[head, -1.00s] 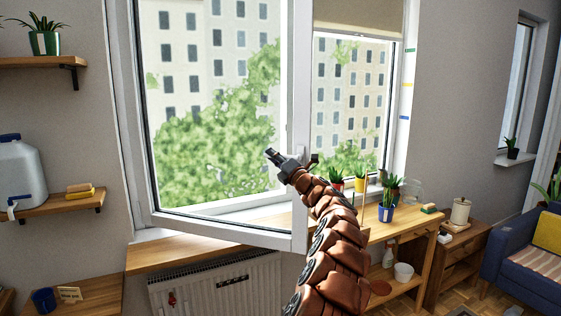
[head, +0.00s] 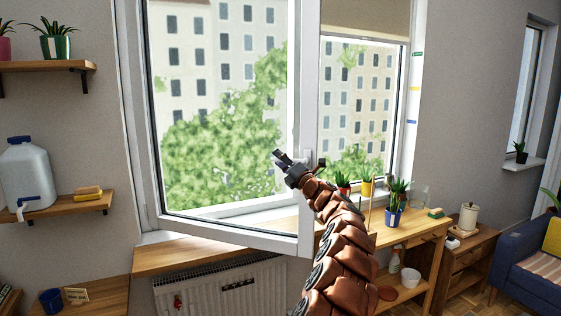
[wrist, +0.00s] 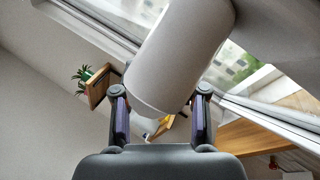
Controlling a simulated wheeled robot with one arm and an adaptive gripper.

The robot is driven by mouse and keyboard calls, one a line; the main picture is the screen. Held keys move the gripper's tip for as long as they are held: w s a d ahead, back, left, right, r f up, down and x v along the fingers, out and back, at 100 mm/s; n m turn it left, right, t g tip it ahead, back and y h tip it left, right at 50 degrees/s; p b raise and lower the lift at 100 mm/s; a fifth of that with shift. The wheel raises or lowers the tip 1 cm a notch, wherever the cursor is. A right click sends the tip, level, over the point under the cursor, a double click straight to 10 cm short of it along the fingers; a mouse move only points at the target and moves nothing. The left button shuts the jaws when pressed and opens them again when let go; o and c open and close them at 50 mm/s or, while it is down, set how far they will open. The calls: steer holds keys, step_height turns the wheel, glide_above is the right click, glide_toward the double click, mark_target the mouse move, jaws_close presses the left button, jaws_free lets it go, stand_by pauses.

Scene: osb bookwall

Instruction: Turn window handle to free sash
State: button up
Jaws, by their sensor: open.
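The window sash (head: 306,215) stands swung inward from its frame at the left in the head view. Its white handle (head: 309,154) is small there, on the free-side stile, partly hidden by my gripper. My gripper (head: 279,157) is at handle height, in front of the glass beside that stile. In the wrist view a large pale rounded bar, which looks like the handle (wrist: 180,55), fills the space in front of my open gripper (wrist: 160,90). The bar's end lies between the two fingertips. I cannot tell whether either finger touches it.
A wooden sill (head: 190,256) and a radiator (head: 215,290) are below the sash. Potted plants (head: 393,215) stand on a wooden bench to the right. A shelf (head: 65,203) with a white canister (head: 27,175) is at the left. A blue sofa (head: 515,262) is far right.

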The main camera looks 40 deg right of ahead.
steer(key=a+v, duration=0.1)
steer(key=v, duration=1)
steer(key=shift+s+d, duration=0.45)
steer(key=shift+d, duration=0.05)
steer(key=shift+f, duration=0.1)
